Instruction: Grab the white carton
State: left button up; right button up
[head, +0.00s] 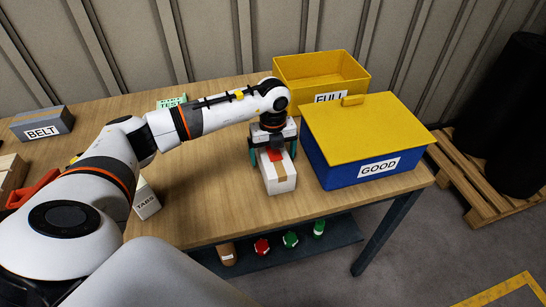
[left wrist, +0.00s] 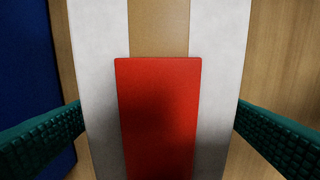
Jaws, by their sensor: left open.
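My left gripper (head: 273,160) points down over the carton's far part. Its green fingers stand open, one on each side of the carton. In the left wrist view the carton (left wrist: 215,90) fills the middle, with its red label (left wrist: 158,115) facing the camera. My right gripper is not in view.
The blue GOOD box (head: 345,155) with a yellow lid stands right of the carton. A yellow FULL bin (head: 345,75) is behind it. A TABS carton (head: 146,200) and a grey BELT box (head: 42,124) are at left. Colored items sit on a shelf below the table's front edge.

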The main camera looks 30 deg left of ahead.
pick_arm(q)
jog(key=shift+f, duration=0.1)
jog(key=shift+c, duration=0.5)
jog(key=shift+w, duration=0.1)
jog(key=c, duration=1.4)
jog(key=shift+r, duration=0.2)
notch_tip(320, 180, up, 10)
jog(key=shift+f+b, duration=0.1)
jog(key=shift+b, duration=0.95)
